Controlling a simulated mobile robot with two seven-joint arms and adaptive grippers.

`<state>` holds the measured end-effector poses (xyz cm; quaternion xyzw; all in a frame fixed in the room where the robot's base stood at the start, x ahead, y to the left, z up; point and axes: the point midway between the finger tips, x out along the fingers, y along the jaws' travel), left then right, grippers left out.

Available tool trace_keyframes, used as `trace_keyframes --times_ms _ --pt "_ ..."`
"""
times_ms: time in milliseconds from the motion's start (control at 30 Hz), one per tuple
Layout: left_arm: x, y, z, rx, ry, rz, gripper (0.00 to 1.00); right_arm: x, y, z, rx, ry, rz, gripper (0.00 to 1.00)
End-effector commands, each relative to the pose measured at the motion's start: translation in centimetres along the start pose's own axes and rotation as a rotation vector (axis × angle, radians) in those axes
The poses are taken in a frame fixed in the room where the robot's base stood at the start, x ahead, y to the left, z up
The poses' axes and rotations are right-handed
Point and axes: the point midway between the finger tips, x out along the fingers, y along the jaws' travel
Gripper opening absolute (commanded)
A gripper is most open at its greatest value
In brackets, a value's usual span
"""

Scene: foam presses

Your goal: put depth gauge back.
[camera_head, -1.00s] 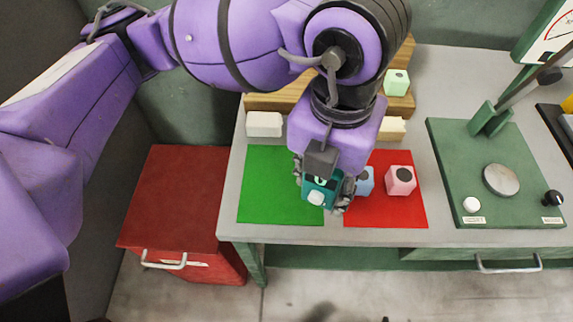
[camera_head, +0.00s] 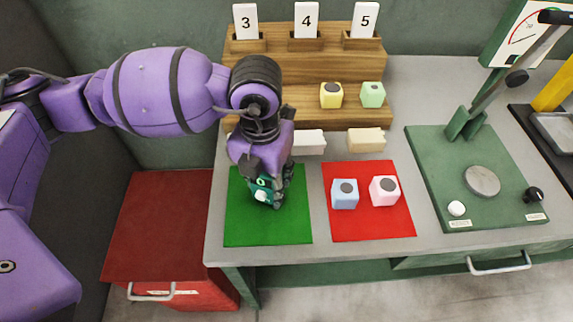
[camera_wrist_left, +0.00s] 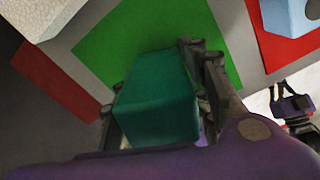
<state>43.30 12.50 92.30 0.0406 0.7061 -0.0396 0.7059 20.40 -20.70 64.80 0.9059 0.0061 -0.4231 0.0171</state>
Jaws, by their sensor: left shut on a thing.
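The depth gauge (camera_head: 262,188) is a teal block with a small display and a pale round knob, over the green mat (camera_head: 268,233). My left gripper (camera_head: 268,198) is shut around it from above. In the left wrist view the teal body of the gauge (camera_wrist_left: 155,108) sits between the dark fingers. I cannot tell whether its underside touches the mat. My right gripper is not in the head view; a small purple and dark part at the right edge of the left wrist view may be it.
A blue cube (camera_head: 345,194) and a pink cube (camera_head: 384,191) stand on the red mat (camera_head: 370,227). Behind, a wooden stand (camera_head: 291,69) holds number cards and yellow and green cubes. White and cream blocks lie before it. A green press (camera_head: 440,180) stands right; a red cabinet (camera_head: 165,225) is left.

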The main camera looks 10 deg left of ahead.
Motion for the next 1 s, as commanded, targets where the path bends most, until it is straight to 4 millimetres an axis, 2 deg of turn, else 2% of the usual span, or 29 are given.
trace_keyframes --times_ms 67,400,433,567,867,1000 --pt "0.7 0.0 -0.1 -0.001 0.001 0.0 0.07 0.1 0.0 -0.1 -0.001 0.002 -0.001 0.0" --pt "1.0 0.0 -0.1 -0.001 0.001 0.0 0.07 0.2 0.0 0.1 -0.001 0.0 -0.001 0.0" --pt "1.1 0.0 -0.1 -0.001 0.001 0.0 0.44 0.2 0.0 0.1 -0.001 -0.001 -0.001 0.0" --pt "1.0 0.0 -0.1 -0.001 0.0 0.0 0.61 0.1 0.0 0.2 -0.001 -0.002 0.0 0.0" --pt "0.9 0.0 0.0 -0.001 0.0 0.0 0.61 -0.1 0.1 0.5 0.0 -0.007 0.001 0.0" --pt "-0.1 0.0 0.1 -0.001 -0.004 0.0 0.61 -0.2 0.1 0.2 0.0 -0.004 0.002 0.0"
